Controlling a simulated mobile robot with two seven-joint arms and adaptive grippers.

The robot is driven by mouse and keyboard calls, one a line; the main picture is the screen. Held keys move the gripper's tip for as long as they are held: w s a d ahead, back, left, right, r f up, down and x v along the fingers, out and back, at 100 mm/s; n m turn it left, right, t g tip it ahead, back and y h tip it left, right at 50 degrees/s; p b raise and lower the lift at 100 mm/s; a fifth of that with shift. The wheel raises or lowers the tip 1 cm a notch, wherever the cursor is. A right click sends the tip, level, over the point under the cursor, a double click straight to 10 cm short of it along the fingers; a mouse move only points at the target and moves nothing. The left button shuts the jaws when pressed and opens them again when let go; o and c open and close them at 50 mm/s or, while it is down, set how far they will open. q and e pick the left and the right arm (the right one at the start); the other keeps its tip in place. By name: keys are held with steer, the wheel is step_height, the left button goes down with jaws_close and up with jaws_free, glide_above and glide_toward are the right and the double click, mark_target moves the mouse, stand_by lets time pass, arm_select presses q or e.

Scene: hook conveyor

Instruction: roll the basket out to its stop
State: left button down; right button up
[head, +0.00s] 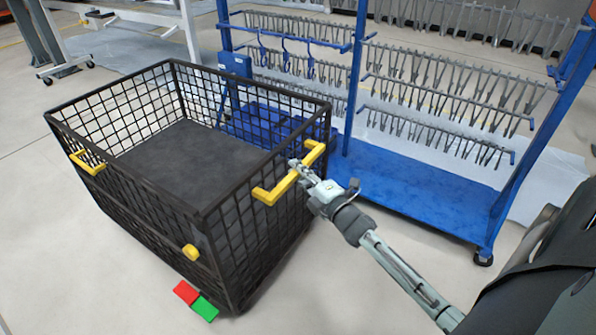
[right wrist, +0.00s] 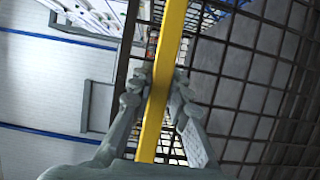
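The basket (head: 212,211) is a large black wire-mesh bin with a dark, flat inside, standing on the floor at left centre. Yellow handles sit on its left end and on its right end (head: 263,195), with a small yellow piece low on its front side. My right gripper (head: 298,170) is at the right-end handle. In the right wrist view, the gripper's fingers (right wrist: 162,92) close on both sides of the yellow handle bar (right wrist: 170,35), with basket mesh beside it. No clearly marked stop shows. My left gripper is not in view.
A blue rack (head: 415,190) with rows of grey hooks stands close behind and right of the basket. A red plate (head: 186,291) and a green plate (head: 204,308) lie at the basket's front lower corner. Open floor (head: 70,260) lies at front left.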

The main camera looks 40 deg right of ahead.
jaws_close()
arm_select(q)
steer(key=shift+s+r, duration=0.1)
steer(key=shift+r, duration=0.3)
arm_select(e)
steer(key=shift+w+a+r, duration=0.1)
steer(key=shift+w+a, duration=0.25)
steer(key=shift+w, duration=0.45)
steer(key=o, duration=0.7)
jaws_free()
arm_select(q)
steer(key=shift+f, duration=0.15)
arm_select(e)
steer(key=shift+s, duration=0.1)
steer(key=s, duration=1.1)
steer(key=shift+s, duration=0.4)
